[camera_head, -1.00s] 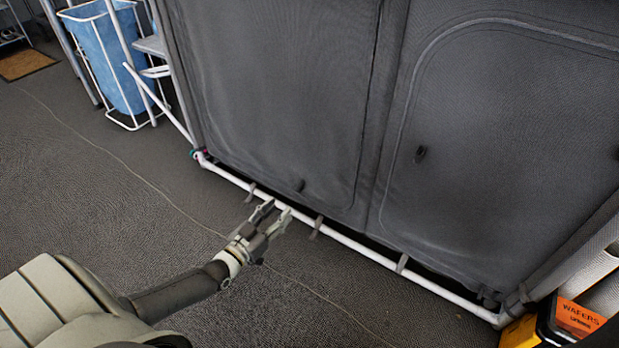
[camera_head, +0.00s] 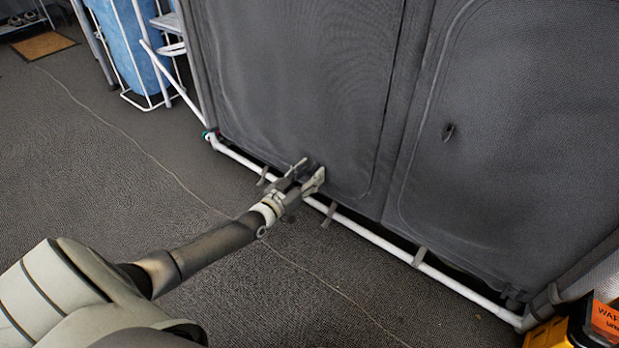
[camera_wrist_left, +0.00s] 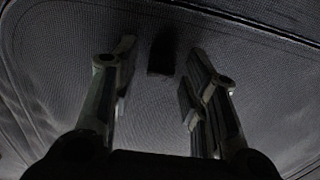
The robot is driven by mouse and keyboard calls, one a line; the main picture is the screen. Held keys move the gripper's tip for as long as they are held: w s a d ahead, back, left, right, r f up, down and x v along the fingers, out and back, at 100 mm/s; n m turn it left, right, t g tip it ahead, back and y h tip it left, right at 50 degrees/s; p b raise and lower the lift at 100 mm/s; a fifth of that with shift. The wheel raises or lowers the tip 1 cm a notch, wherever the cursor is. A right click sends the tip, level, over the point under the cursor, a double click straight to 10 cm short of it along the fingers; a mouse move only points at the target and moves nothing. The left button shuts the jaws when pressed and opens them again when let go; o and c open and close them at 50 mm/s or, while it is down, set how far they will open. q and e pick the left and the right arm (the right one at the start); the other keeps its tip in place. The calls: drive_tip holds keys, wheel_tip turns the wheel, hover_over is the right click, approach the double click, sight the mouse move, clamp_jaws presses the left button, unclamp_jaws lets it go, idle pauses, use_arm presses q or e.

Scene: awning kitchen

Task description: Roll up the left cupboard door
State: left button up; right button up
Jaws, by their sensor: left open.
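The left cupboard door (camera_head: 300,80) is a dark grey fabric panel hanging down, closed, with a curved seam along its lower edge. My left gripper (camera_head: 308,174) is open at the lower part of this door. A small dark tab (camera_wrist_left: 162,50) on the door shows between the two open fingers (camera_wrist_left: 157,85) in the left wrist view. In the head view the tab is mostly hidden by the fingers. I cannot tell whether the fingers touch the fabric. My right gripper is not in view.
The right door (camera_head: 520,130) hangs closed, with its own dark tab (camera_head: 448,132). A white tube frame (camera_head: 375,239) runs along the cupboard's bottom. A blue bag in a white rack (camera_head: 128,45) stands at upper left. A yellow-orange box (camera_head: 548,335) is at lower right. The left floor is clear.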

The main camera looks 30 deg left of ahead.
use_arm(q)
drive_tip(key=shift+w, duration=0.1)
clamp_jaws()
idle(0.4)
